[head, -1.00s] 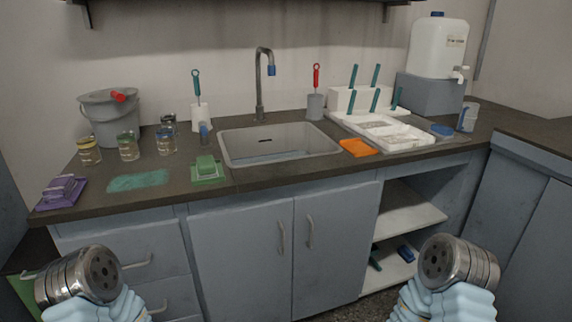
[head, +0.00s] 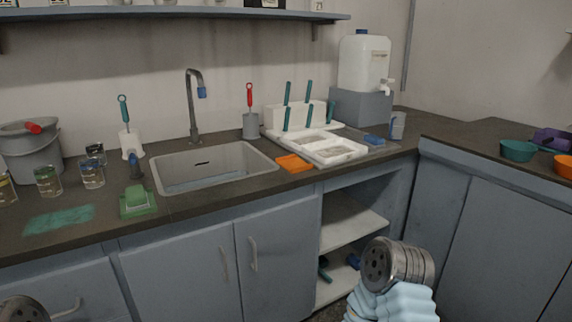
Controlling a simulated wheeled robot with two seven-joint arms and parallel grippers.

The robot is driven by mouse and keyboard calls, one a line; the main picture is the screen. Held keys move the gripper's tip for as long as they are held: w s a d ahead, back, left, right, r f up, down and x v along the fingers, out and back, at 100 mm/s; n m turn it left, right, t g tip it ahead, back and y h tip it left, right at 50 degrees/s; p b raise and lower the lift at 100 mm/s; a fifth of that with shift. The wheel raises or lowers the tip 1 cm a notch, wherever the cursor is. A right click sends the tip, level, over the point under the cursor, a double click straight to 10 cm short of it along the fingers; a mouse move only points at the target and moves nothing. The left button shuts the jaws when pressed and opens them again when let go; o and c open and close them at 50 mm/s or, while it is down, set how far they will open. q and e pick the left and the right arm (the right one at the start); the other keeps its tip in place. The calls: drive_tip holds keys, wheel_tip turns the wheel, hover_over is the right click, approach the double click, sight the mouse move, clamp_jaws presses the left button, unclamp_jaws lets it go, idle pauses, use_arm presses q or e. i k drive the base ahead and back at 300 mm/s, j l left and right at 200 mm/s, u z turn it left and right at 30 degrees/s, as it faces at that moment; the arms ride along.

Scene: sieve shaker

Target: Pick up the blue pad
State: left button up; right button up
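A small blue pad (head: 375,140) lies on the counter at the right, beside the white drying tray and in front of the water container's grey stand. Another small blue item (head: 353,261) lies on the lower shelf under the counter, partly hidden by my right arm; I cannot tell what it is. Only a metal joint and pale blue sleeve of my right arm show at the bottom right, and a bit of my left arm at the bottom left corner. No gripper fingers show in the head view, and both arm parts appear well apart from the counter pad.
The sink (head: 215,167) is in the middle of the counter. An orange pad (head: 294,163) and the white tray (head: 318,148) lie to its right, a green pad with a block (head: 138,203) to its left. Several jars stand far left. Bowls (head: 519,151) stand on the right counter.

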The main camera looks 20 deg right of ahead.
sight(375, 142)
drive_tip(key=i+l+u, duration=0.25)
drive_tip(key=l, duration=0.65)
drive_tip(key=l+u, duration=0.3)
drive_tip(key=l, duration=0.6)
